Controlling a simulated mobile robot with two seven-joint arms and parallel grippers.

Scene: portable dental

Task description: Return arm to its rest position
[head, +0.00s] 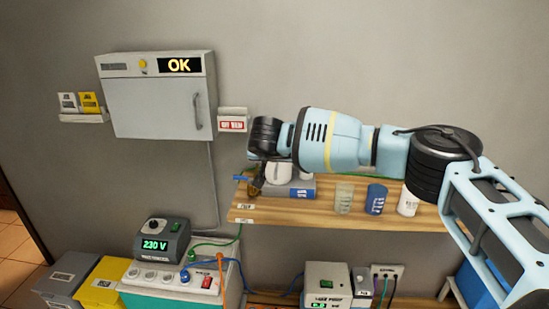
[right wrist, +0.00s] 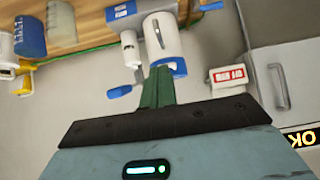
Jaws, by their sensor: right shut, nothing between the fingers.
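My right arm comes in from the right in the head view and reaches left across the wall, above the wooden shelf (head: 335,215). My right gripper (head: 256,188) points down near the shelf's left end, beside a white rounded device on a grey-blue base (head: 302,190), which it partly hides. In the right wrist view the gripper's fingers (right wrist: 158,82) are together and hold nothing. The white device (right wrist: 163,38) lies just beyond the fingertips there; I cannot tell whether they touch it. My left gripper is in neither view.
A grey wall cabinet (head: 160,110) reading OK hangs left of my gripper, with a red-and-white labelled box (head: 233,124) between. Several cups, including a blue one (head: 376,200), stand on the shelf. Below are a 230 V unit (head: 162,243), a power strip and cables.

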